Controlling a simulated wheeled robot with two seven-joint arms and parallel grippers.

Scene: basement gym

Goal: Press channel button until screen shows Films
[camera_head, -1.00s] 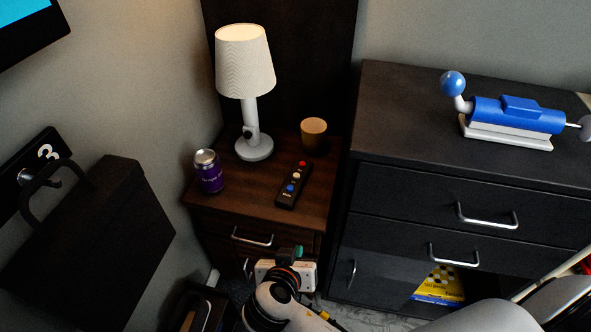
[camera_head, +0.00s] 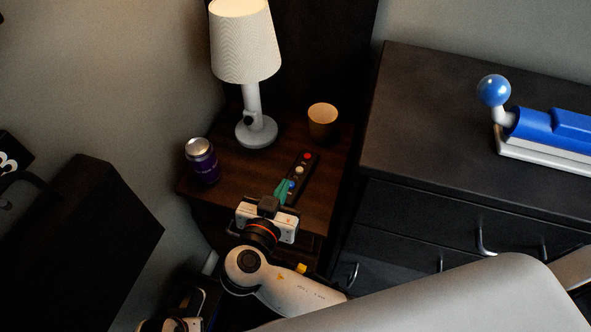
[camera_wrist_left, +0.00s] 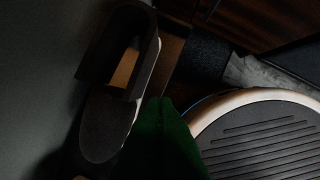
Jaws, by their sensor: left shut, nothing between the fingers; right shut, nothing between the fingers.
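The black remote (camera_head: 307,168) lies on the wooden nightstand, with a red button (camera_head: 308,156), a pale button (camera_head: 299,170) and a blue button (camera_head: 291,186) showing. My right gripper (camera_head: 283,188) is shut and empty, its green fingertips over the near end of the remote, right beside the blue button. I cannot tell whether they touch it. The fingers and wrist hide the remote's near end. My left gripper (camera_wrist_left: 165,103) shows its green fingers shut and empty in the left wrist view, away from the remote. The screen is out of view, so its channel cannot be read.
On the nightstand (camera_head: 225,180) stand a lamp (camera_head: 245,50), a purple can (camera_head: 202,162) and a brown cup (camera_head: 322,122) close around the remote. A dark cabinet (camera_head: 430,110) with a blue device (camera_head: 555,130) stands right. A dark box-like object (camera_head: 80,250) is at left.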

